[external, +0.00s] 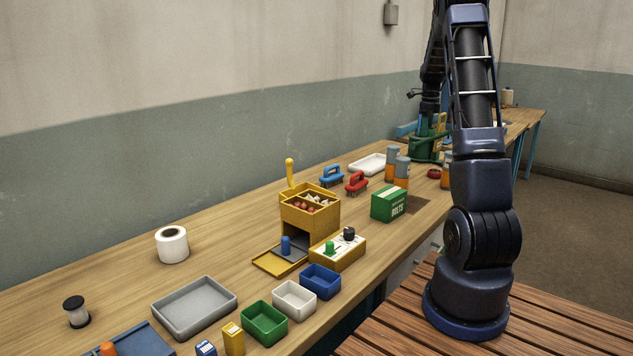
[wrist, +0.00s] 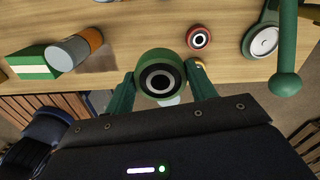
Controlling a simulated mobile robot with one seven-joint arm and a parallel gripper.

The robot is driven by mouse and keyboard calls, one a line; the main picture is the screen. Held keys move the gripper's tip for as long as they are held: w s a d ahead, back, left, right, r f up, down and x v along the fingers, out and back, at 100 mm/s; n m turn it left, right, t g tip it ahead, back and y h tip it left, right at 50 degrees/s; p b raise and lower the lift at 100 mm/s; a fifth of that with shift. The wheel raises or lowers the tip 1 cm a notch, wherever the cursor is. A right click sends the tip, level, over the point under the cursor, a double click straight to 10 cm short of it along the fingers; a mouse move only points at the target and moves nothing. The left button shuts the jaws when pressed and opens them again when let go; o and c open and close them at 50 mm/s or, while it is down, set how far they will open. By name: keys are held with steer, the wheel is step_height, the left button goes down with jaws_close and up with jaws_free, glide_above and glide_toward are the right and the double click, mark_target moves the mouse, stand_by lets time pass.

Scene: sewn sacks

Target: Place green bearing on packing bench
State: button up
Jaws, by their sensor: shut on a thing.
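The green bearing (wrist: 160,58), a thick green ring with a pale band and dark centre, sits between the two green fingers of my gripper (wrist: 160,80) in the wrist view. My gripper is shut on it. The bearing appears over the front edge of the long wooden bench (wrist: 125,20); its height above the wood is unclear. In the external view my gripper (external: 428,147) is far along the bench (external: 110,285), and I cannot make out the bearing. A second wooden bench (external: 522,121) with blue legs stands beyond. I cannot tell which is the packing bench.
A red bearing (wrist: 199,38) lies just beyond my gripper. A green tool-like object (wrist: 265,38) stands to the right. A grey-and-orange can (wrist: 75,50) and a green bolts box (wrist: 35,62) are to the left. Trays and a yellow drawer box (external: 310,215) fill the near bench.

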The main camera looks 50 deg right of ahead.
mark_target(425, 183)
steer(key=shift+s+d, duration=0.4)
steer(key=shift+s, duration=0.15)
steer(key=shift+s+d+f, duration=0.1)
steer(key=shift+s+f, duration=0.05)
steer(key=shift+f, duration=0.05)
step_height(425, 183, down, 20)
steer(key=shift+r, duration=0.25)
steer(key=shift+f, duration=0.1)
steer(key=o, duration=1.2)
